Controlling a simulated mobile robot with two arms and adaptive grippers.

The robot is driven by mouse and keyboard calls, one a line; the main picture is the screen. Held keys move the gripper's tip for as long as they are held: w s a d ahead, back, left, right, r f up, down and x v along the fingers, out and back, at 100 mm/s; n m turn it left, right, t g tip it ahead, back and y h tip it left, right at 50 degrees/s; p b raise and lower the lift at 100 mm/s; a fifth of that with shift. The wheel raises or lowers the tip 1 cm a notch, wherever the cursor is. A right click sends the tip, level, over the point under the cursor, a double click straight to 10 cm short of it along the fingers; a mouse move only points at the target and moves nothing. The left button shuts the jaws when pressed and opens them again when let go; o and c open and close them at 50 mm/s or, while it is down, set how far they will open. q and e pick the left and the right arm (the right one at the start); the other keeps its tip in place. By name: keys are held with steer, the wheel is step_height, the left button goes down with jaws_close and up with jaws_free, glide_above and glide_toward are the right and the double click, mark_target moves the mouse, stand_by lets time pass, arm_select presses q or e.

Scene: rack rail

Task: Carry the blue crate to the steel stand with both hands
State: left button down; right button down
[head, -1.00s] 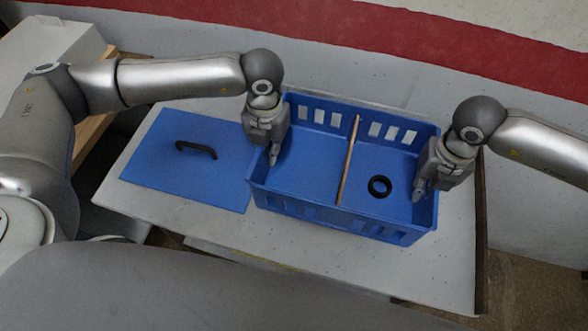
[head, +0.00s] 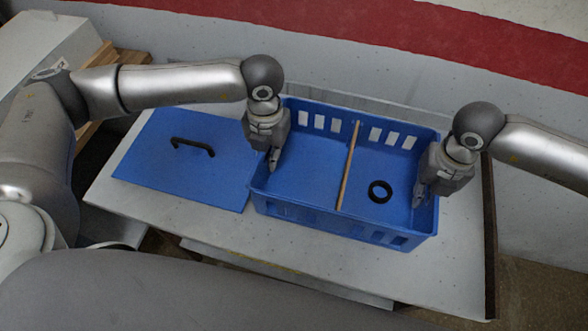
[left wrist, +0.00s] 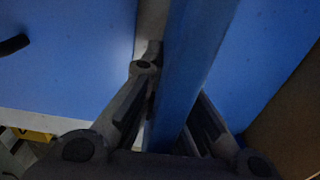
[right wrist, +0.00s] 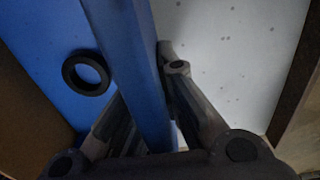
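The blue crate (head: 335,219) is over the pale table, with a thin wooden divider (head: 348,165) across it and a black ring (head: 380,191) in its right compartment. My left gripper (head: 273,163) is shut on the crate's left wall, which runs between its fingers in the left wrist view (left wrist: 190,70). My right gripper (head: 418,194) is shut on the right wall, which shows between its fingers in the right wrist view (right wrist: 140,70). The crate looks about level. I cannot tell whether its bottom touches the table. I cannot make out a steel stand.
A flat blue lid (head: 175,175) with a black handle (head: 193,147) lies left of the crate. The pale table (head: 330,262) has bare room in front and right. A wall with a red band (head: 400,45) stands behind. Wooden boards (head: 100,65) are at the far left.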

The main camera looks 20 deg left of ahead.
arm_select(q)
steer(key=shift+f+b, duration=0.45)
steer(key=shift+f, duration=0.15)
arm_select(e)
steer(key=shift+d+f, duration=0.1)
steer(key=shift+f, duration=0.5)
arm_select(q)
steer(key=c, duration=2.1)
jaws_free()
arm_select(e)
steer(key=c, duration=2.1)
jaws_free()
arm_select(q)
steer(key=o, duration=0.5)
steer(key=shift+c, duration=0.2)
arm_select(e)
steer(key=o, duration=0.5)
steer(key=shift+c, duration=0.2)
arm_select(q)
steer(key=shift+r, duration=0.1)
step_height(320, 180, up, 12)
steer(key=shift+f, duration=0.2)
steer(key=shift+r, duration=0.1)
arm_select(e)
steer(key=shift+r, duration=0.25)
step_height(320, 180, up, 12)
steer(key=shift+f, duration=0.2)
